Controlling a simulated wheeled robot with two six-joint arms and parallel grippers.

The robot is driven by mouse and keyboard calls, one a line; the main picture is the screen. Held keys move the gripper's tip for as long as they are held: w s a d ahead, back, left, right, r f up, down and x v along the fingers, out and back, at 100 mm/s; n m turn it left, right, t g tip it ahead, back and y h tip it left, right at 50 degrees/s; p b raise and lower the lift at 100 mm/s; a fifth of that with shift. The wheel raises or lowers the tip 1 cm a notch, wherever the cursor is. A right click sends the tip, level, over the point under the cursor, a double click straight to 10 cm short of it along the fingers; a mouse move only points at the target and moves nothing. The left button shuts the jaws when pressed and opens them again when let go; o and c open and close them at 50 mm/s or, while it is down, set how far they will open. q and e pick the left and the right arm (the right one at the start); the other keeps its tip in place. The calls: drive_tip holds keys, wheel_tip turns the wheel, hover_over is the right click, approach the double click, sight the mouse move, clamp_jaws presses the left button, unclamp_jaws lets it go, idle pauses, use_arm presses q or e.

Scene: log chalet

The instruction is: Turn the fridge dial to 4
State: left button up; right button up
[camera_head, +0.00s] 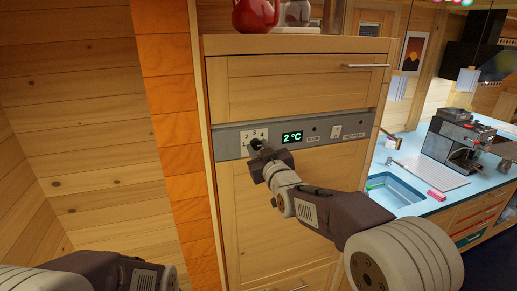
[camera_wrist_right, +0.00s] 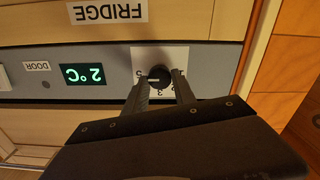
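The fridge dial is a round black knob (camera_wrist_right: 159,77) on a white numbered plate (camera_head: 255,135) in the grey control strip. The wrist view shows it upside down; a pale mark on the knob appears to point toward the 5. My right gripper (camera_wrist_right: 161,82) has one finger on each side of the knob, open around it; I cannot tell whether the fingers touch it. In the head view the right gripper (camera_head: 256,147) hides most of the knob. The green display (camera_head: 292,137) reads 2 °C. My left gripper (camera_head: 168,277) is low at the left, away from the fridge, its fingers unclear.
The wooden fridge front (camera_head: 290,90) has a long handle (camera_head: 366,66) above the strip. A small switch (camera_head: 336,131) sits right of the display. A red pot (camera_head: 255,15) stands on top. A blue counter (camera_head: 410,165) with sink and coffee machine (camera_head: 457,140) lies to the right.

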drive_tip(key=shift+f, duration=0.15)
clamp_jaws()
drive_tip(key=shift+f+n+b, duration=0.1)
drive_tip(key=shift+n+b, duration=0.3)
drive_tip(key=shift+b, duration=0.25)
drive_tip(key=n+b, duration=0.3)
drive_tip(key=shift+f, duration=0.1)
drive_tip(key=n+b, duration=0.2)
drive_tip(key=shift+n, duration=0.4)
drive_tip(key=shift+n+b, duration=0.8)
drive_tip(key=shift+n, duration=0.4)
drive_tip(key=o, duration=0.9)
unclamp_jaws()
drive_tip(key=shift+o, duration=1.3)
drive_tip(key=shift+w+r, duration=0.1)
drive_tip(key=shift+r, duration=0.1)
